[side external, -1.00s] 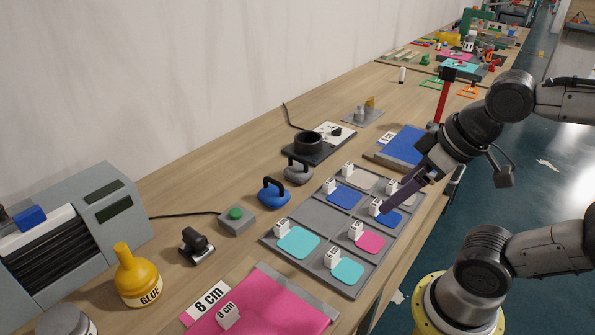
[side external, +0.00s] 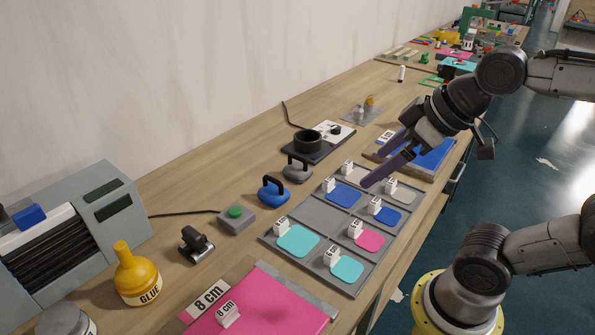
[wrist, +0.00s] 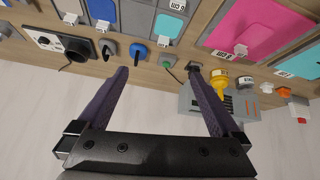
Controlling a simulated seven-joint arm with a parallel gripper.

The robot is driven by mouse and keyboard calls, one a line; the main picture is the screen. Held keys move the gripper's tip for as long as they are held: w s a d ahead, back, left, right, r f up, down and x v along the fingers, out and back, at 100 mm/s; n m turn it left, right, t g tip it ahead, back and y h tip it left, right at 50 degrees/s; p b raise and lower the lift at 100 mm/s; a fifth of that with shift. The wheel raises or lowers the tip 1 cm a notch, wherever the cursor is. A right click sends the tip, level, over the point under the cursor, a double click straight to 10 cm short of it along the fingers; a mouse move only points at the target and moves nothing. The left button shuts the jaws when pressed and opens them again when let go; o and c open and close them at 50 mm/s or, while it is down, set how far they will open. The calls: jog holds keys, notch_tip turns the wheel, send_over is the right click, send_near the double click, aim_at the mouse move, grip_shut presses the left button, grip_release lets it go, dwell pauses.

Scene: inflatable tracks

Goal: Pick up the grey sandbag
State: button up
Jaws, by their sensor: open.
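The grey sandbag (side external: 297,172), shaped like a kettlebell with a dark handle, stands on the wooden bench between the blue one and the black hot-plate device. It also shows in the wrist view (wrist: 107,46), up and left of my left finger's tip. My gripper (side external: 369,182) is over the far part of the grey tray, to the right of the sandbag and apart from it. In the wrist view my gripper (wrist: 157,69) has its two purple fingers wide apart with nothing between them.
A blue kettlebell-shaped bag (side external: 273,193) stands just left of the grey one. A black device with a round pot (side external: 308,143) is behind it. The compartmented tray (side external: 315,213) holds several coloured pads with white labelled clips. A green-button box (side external: 236,219) stands at left.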

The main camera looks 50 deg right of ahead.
jog(key=w+d+r, duration=0.2)
jog(key=w+r, duration=0.1)
jog(key=w, duration=0.8)
jog(key=m+g, duration=0.2)
send_over(299, 167)
jog(key=s, duration=0.3)
notch_tip(299, 167, down, 22)
jog(key=shift+w+a+r, duration=0.1)
jog(key=shift+r, duration=0.15)
jog(key=shift+x, duration=2.95)
jog(key=shift+w, duration=0.1)
